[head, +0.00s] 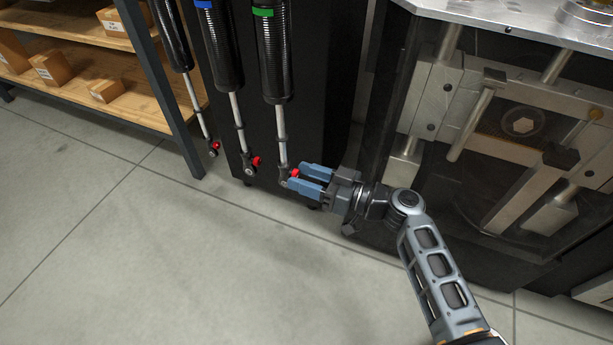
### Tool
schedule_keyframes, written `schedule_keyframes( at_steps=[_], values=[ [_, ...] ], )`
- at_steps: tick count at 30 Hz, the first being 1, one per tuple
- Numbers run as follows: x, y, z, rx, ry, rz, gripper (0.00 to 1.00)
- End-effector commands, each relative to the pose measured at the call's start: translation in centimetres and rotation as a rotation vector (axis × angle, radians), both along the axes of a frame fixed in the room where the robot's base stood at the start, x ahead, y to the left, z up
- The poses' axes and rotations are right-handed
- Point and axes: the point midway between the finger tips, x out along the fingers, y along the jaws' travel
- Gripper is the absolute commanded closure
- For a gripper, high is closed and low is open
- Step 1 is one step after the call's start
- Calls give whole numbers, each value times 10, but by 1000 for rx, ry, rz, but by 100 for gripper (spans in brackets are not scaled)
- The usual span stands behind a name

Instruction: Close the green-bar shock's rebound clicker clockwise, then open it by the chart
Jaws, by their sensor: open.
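The green-bar shock (272,50) hangs upright on the black panel, with a green band (263,12) near its top. Its silver shaft (281,130) runs down to an end eye with a red clicker (294,173). My gripper (303,180) comes in from the right with its blue fingers apart, at the red clicker. The fingers partly hide the clicker and the shaft's lower end. I cannot tell whether either finger touches it. No chart shows in this view.
A blue-bar shock (220,50) and another shock (173,35) hang to the left, each with a red clicker. A wooden shelf with boxes (105,90) stands further left. A metal machine (500,120) stands close on the right. The floor (150,260) in front is clear.

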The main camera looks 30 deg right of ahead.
Motion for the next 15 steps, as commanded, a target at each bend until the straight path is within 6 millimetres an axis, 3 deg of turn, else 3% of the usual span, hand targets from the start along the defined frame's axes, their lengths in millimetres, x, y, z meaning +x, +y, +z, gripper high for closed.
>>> schedule_keyframes(
  at_steps=[8,15],
  values=[
    [-8,-7,1,0,0,-1,52],
    [-40,-29,1,1,2,-3,52]
  ],
)
